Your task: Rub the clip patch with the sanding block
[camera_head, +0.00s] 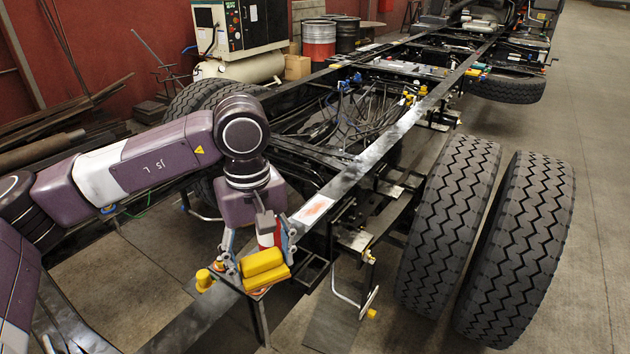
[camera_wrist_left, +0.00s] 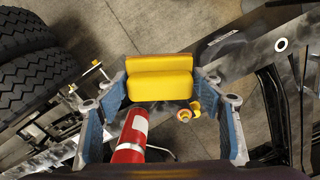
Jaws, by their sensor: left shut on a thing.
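The yellow sanding block (camera_head: 263,262) sits between the fingers of my left gripper (camera_head: 258,262), which is shut on it. In the left wrist view the block (camera_wrist_left: 160,78) lies between the two blue-padded fingertips. The block is above the near part of the dark chassis rail (camera_head: 196,318). The patch I take for the clip patch (camera_head: 313,209) is a pale rectangle with a reddish smear on top of the rail. It lies right of and beyond my gripper, apart from the block. I cannot make the patch out in the left wrist view. My right gripper is not in view.
A red-and-white cylinder (camera_wrist_left: 130,140) shows between my fingers, close to the gripper. A yellow-capped fitting (camera_head: 205,279) stands left of the block. Large tires (camera_head: 450,225) stand to the right of the rail. Cables and hoses (camera_head: 350,120) fill the frame's middle.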

